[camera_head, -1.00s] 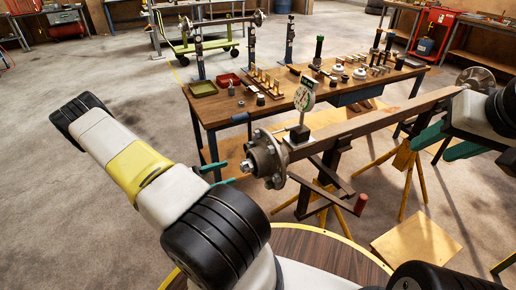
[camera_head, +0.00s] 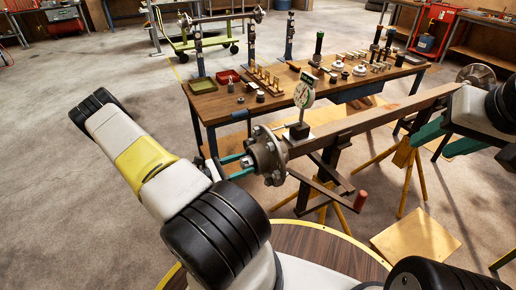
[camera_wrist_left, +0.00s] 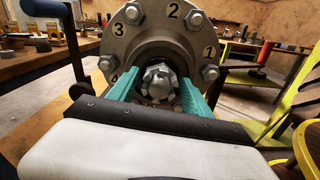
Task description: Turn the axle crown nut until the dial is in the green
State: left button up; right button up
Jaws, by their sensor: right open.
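The steel crown nut (camera_wrist_left: 160,82) sits at the centre of the axle hub (camera_wrist_left: 122,50), whose flange has numbered studs. My left gripper (camera_head: 243,166) faces the hub's end from the left. In the left wrist view its teal fingers (camera_wrist_left: 158,88) stand on either side of the nut, apart, and I cannot tell whether they touch it. The dial (camera_head: 304,94) stands upright on the axle beam (camera_head: 365,122) behind the hub. Its face is white and green; the needle is too small to read. My right gripper (camera_head: 446,143) is open and empty by the beam's right part.
A wooden workbench (camera_head: 222,107) behind the axle carries trays, brass pieces and tools. A crank with a red handle end (camera_head: 360,201) sticks out below the beam. Yellow trestle legs (camera_head: 405,170) stand under the axle. The floor at left is clear.

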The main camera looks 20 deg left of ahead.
pick_arm(q)
jog(key=c, duration=1.1)
jog(key=shift+o, duration=0.2)
jog(key=shift+n, duration=0.3)
jog(key=n, duration=0.3)
jog(key=shift+a+n, duration=0.1)
jog(key=shift+n, duration=1.7)
jog(key=o, duration=1.3)
